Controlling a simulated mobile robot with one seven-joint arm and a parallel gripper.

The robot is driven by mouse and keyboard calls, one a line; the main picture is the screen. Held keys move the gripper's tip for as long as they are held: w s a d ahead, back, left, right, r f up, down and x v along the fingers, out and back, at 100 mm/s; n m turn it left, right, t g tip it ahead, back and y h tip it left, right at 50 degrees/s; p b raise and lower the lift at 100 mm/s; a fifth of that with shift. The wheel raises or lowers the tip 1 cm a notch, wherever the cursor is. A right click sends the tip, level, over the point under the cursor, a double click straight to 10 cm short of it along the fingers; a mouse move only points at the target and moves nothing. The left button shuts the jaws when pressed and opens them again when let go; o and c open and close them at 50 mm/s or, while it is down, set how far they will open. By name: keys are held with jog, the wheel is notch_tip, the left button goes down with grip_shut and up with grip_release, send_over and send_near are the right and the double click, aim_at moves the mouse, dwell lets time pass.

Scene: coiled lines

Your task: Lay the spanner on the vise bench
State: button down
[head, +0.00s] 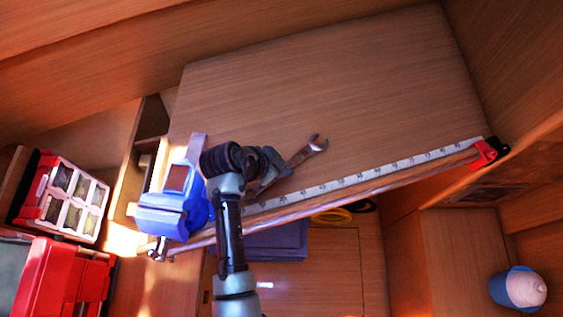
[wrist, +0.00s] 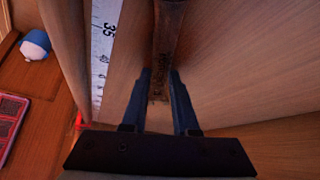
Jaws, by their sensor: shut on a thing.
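The grey metal spanner (head: 308,153) shows its open end in the head view, over the wooden top of the vise bench (head: 350,85). My gripper (head: 272,172) is shut on its handle. In the wrist view the dark handle of the spanner (wrist: 167,35) runs between the two fingertips of my gripper (wrist: 159,78). Bench wood lies behind it, and I cannot tell whether the spanner touches the top. The blue vise (head: 172,205) stands at the bench's left end, left of my gripper. My arm and gripper hide part of the spanner.
A measuring strip (head: 370,174) runs along the bench's front edge, with a red clamp (head: 486,152) at its right end. Red boxes (head: 62,280) and a parts organizer (head: 72,200) lie at the left. The middle and right of the bench top are clear.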

jog(key=shift+f, duration=0.1)
jog(key=shift+f, duration=0.15)
jog(key=c, duration=0.7)
grip_release()
jog(key=shift+r, duration=0.2)
